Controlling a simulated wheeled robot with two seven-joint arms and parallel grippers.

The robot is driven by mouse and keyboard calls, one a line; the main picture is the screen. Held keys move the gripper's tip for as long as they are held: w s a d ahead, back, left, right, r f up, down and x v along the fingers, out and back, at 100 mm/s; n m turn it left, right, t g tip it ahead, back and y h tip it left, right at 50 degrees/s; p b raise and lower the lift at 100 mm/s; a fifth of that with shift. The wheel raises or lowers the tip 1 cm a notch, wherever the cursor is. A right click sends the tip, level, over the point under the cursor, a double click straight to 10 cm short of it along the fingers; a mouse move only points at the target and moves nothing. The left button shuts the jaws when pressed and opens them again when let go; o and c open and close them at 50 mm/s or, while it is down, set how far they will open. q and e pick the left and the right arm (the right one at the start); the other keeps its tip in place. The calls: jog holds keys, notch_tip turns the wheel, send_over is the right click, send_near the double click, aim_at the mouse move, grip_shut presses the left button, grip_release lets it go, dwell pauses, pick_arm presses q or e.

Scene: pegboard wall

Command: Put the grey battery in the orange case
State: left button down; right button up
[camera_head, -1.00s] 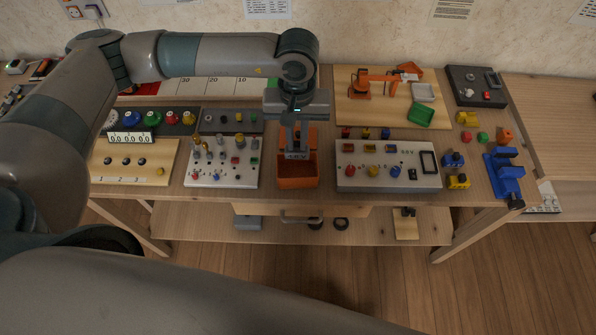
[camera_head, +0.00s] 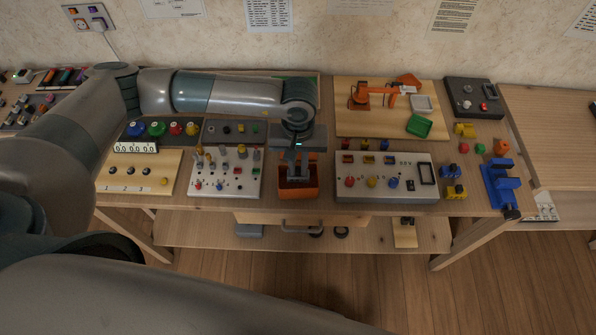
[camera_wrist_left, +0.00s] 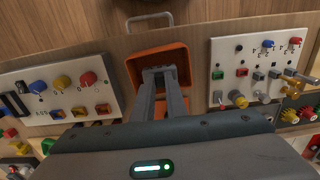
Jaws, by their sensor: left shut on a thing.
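The orange case (camera_head: 299,194) is an open-topped box at the front edge of the table, between two light panels. It also shows in the wrist view (camera_wrist_left: 143,59). My left gripper (camera_head: 297,178) points down into the case's opening. In the wrist view its two fingers (camera_wrist_left: 160,76) reach inside the case rim. The gripper is shut on the grey battery (camera_wrist_left: 158,70), which is mostly hidden by the fingers and case walls. I cannot tell whether the battery touches the case floor. My right gripper is not in view.
A panel with metal switches (camera_head: 226,172) stands close left of the case. A light box with coloured knobs (camera_head: 386,190) stands close right. A board with a small orange robot arm (camera_head: 372,96) lies behind right. A blue vise-like holder (camera_head: 502,183) is at far right.

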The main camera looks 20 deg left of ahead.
aim_at(298, 170)
pick_arm(q)
notch_tip(298, 170, down, 3)
jog(key=shift+r+p, duration=0.2)
jog(key=shift+p, duration=0.45)
jog(key=shift+f, duration=0.5)
jog(key=shift+f, duration=0.2)
jog(key=c, duration=1.8)
grip_release()
jog(key=shift+o, duration=0.2)
jog(key=shift+r, duration=0.25)
